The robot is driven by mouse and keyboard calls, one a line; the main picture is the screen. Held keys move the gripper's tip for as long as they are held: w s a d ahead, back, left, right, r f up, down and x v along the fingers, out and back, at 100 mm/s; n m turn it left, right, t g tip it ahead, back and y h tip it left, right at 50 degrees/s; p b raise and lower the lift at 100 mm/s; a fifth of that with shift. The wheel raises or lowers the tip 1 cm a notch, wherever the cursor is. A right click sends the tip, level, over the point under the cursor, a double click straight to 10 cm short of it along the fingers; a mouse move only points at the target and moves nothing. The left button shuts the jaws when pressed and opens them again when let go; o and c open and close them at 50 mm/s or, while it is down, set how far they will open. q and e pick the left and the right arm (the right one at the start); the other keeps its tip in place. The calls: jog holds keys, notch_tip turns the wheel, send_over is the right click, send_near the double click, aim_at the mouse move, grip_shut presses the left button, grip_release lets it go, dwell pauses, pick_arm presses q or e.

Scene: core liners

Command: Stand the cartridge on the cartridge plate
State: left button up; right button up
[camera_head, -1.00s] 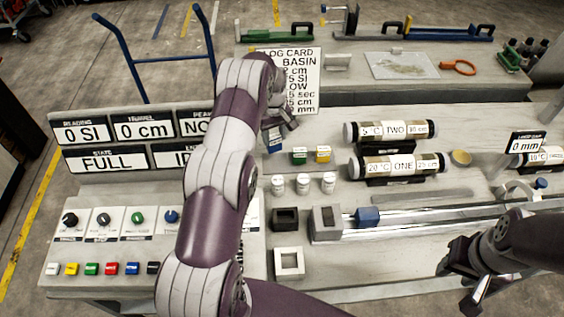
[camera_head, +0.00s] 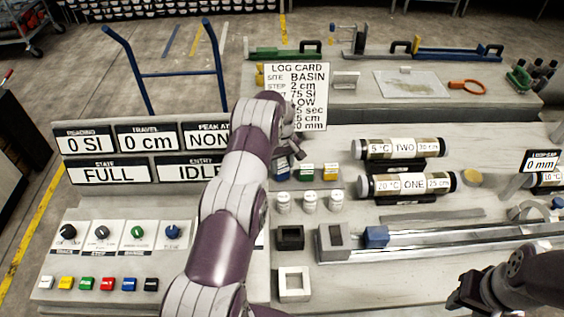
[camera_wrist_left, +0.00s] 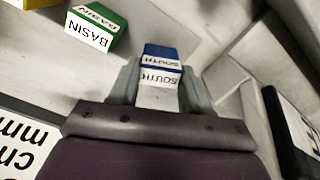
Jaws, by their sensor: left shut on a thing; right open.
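A blue-topped block with a white SOUTH label (camera_wrist_left: 160,74) is between the fingers of my left gripper (camera_wrist_left: 160,92). In the head view the blue block (camera_head: 281,171) lines up with a green block (camera_head: 305,172) labelled BASIN and a yellow block (camera_head: 330,173). I cannot tell whether it touches the bench. My left gripper (camera_head: 287,157) is shut on it, partly hidden by my arm. My right gripper (camera_head: 465,293) is open and empty at lower right. No part is clearly marked as the cartridge plate; a white square frame (camera_head: 294,284) and a black socket (camera_head: 290,238) stand nearby.
Several white-capped jars (camera_head: 309,202) stand in front of the blocks. The log card (camera_head: 297,96) rises close behind my left gripper. Two labelled core tubes (camera_head: 404,149) lie on cradles to the right. A rail with a blue slider (camera_head: 376,237) runs rightward. The control panel (camera_head: 100,250) is at left.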

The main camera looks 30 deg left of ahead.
pick_arm(q)
jog(key=shift+f+b, duration=0.5)
jog(key=shift+f, duration=0.05)
jog(key=o, duration=1.1)
